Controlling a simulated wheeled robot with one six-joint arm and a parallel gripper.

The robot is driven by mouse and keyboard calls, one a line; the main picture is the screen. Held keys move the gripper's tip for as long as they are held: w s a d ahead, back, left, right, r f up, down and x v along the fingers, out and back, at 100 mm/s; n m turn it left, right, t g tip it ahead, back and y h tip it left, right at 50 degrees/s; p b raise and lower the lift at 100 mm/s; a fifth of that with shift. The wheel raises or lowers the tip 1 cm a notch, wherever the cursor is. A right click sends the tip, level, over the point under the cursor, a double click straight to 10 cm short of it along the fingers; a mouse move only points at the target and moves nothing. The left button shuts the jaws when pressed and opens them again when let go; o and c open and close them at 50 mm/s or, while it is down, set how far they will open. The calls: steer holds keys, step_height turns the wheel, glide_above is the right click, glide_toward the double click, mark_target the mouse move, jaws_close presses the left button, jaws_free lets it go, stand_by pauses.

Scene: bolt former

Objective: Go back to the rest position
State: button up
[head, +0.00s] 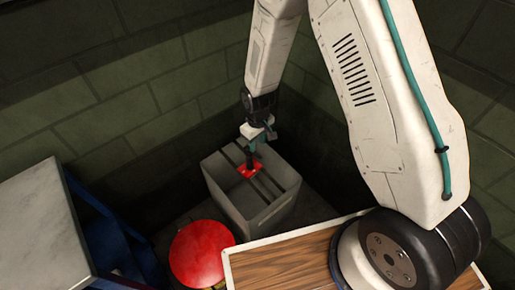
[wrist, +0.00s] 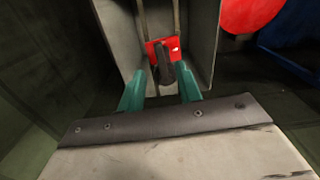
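My gripper (head: 249,148) points down over the open grey box (head: 236,200) in the head view. In the wrist view its two teal fingers (wrist: 160,84) stand apart. A dark, rounded piece (wrist: 164,65) shows between them, with a gap at least on the left side; it appears narrower than the finger spacing. A red square plate (wrist: 158,47) with a small white mark lies just beyond the fingers, at the dark piece. The red plate also shows in the head view (head: 254,173), inside the box by its rails. Whether the fingers touch anything is hard to tell.
A red dome (head: 198,256) stands in front of the box. A wood-topped tray (head: 280,265) with a pale rim lies at lower right. A grey-topped blue cabinet (head: 40,225) stands at left. Green block walls (head: 120,75) close the back.

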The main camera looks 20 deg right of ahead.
steer(key=shift+r, duration=1.3)
steer(key=s+d+r+m, duration=0.2)
steer(key=s+d+r, duration=0.2)
steer(key=s+r, duration=0.5)
steer(key=s+d+r+m+t, duration=0.1)
steer(key=s+d+r+m, duration=0.1)
steer(key=s+r, duration=0.8)
steer(key=s+d+r+m, duration=0.2)
steer(key=s+d+r, duration=0.3)
steer(key=r, duration=1.3)
steer(key=s, duration=0.4)
steer(key=shift+s+d, duration=0.3)
steer(key=shift+d, duration=0.05)
